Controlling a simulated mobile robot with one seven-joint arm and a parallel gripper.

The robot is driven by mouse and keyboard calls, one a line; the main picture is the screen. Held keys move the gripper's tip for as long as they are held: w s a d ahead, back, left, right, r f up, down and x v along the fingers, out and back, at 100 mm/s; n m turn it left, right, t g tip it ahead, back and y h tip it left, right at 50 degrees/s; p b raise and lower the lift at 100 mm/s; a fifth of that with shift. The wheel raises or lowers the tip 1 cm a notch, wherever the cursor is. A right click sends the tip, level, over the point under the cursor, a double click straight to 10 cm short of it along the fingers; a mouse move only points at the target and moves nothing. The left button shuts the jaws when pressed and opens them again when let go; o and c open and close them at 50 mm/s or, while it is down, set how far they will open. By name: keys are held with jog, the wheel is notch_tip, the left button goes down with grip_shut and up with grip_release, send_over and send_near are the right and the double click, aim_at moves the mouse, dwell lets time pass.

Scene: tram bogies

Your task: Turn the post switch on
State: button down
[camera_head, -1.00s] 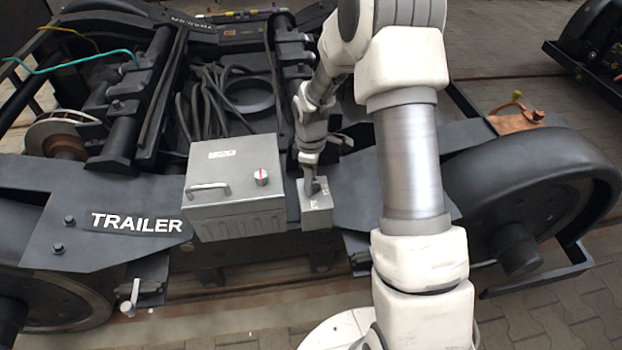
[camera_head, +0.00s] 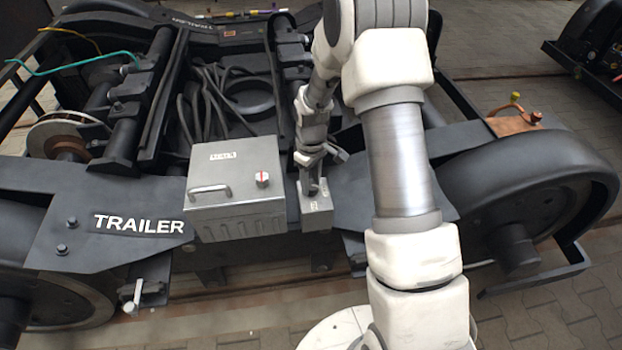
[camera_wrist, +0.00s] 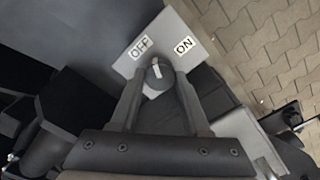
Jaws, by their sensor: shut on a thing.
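The post switch is a small grey box (camera_head: 316,208) on the bogie frame, right of a larger grey box. In the wrist view its plate (camera_wrist: 174,36) carries an OFF label (camera_wrist: 139,47) at the left and an ON label (camera_wrist: 184,46) at the right. A dark round knob (camera_wrist: 157,76) with a light pointer mark sits between my fingertips. The mark points up and slightly left, closer to OFF than to ON. My gripper (camera_wrist: 157,88) is shut on the knob, and it also shows above the small box in the head view (camera_head: 313,186).
The larger grey box (camera_head: 236,190) with a handle and a red-marked knob (camera_head: 262,180) stands close on the left. The dark bogie frame marked TRAILER (camera_head: 75,225) surrounds both boxes. A wheel (camera_head: 530,190) is at the right. Paved floor (camera_head: 520,325) is open in front.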

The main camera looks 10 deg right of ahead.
aim_at(311, 185)
jog(key=m+p, duration=0.1)
jog(key=m, duration=0.5)
jog(key=m+p, duration=0.2)
jog(key=m, duration=0.4)
jog(key=shift+m, duration=0.3)
dwell(0.4)
jog(key=shift+c, duration=1.9)
grip_release()
notch_tip(311, 185, up, 17)
jog(key=p, duration=0.4)
jog(key=shift+r, duration=0.2)
jog(key=shift+r, duration=0.1)
